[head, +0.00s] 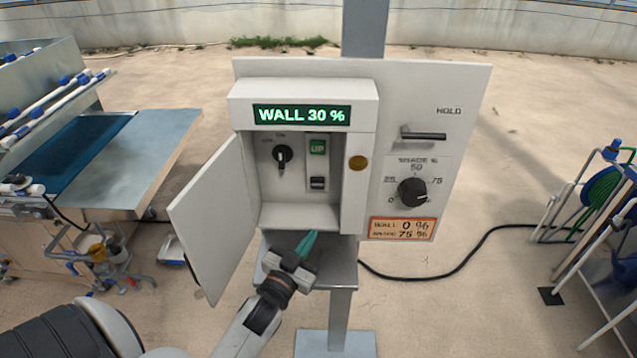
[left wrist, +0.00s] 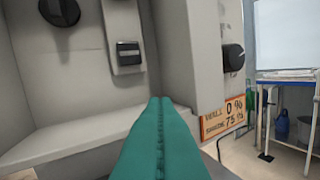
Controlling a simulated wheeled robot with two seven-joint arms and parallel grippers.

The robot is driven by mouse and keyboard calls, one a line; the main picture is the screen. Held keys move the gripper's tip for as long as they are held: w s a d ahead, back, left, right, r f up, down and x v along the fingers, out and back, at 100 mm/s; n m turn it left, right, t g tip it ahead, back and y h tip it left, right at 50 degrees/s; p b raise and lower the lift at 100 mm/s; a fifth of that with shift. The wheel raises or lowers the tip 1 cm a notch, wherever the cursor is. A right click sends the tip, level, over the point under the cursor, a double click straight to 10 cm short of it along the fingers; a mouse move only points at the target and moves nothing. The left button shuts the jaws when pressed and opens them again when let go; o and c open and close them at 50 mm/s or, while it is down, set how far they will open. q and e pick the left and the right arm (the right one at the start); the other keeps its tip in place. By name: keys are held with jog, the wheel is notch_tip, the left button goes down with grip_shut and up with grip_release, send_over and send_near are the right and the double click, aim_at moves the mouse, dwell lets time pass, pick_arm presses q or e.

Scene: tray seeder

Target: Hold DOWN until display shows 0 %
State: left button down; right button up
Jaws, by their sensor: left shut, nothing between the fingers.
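The control box (head: 360,220) stands on a post with its door (head: 212,215) swung open to the left. Its display (head: 302,115) reads WALL 30 %. Inside are a black rotary switch (head: 282,155), a green UP button (head: 318,147) and a dark button (head: 317,183) below it, whose label I cannot read. That lower button also shows in the left wrist view (left wrist: 129,54). My left gripper (head: 306,243) is shut and empty, with green fingers just below and in front of the box opening. In the wrist view its fingertips (left wrist: 160,101) point below the button, apart from it. My right gripper is not in view.
The panel right of the box carries a HOLD lever (head: 423,135), a shade knob (head: 411,192) and an orange label (head: 402,229) reading WALL 0 %, 75 % below. A bench (head: 160,150) stands left, a hose rack (head: 590,205) right. A black cable (head: 450,272) lies on the floor.

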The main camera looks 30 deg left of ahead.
pick_arm(q)
jog(key=r+m+t+h, duration=0.2)
jog(key=r+t+h, duration=0.1)
jog(key=r+m+t+h, duration=0.1)
jog(key=r, duration=0.1)
jog(key=shift+s+d+r+t, duration=0.25)
jog(key=shift+d+t, duration=0.15)
jog(key=shift+d, duration=0.1)
jog(key=b, duration=0.3)
send_near(318, 183)
jog(key=shift+m, duration=0.3)
jog(key=w+d+r, duration=0.2)
jog(key=w+r, duration=0.1)
jog(key=shift+w+d+r, duration=0.15)
jog(key=shift+w+d, duration=0.05)
jog(key=shift+d, duration=0.1)
jog(key=shift+w+a, duration=0.3)
jog(key=shift+w, duration=0.15)
jog(key=shift+w+a+r, duration=0.1)
jog(key=shift+w, duration=0.1)
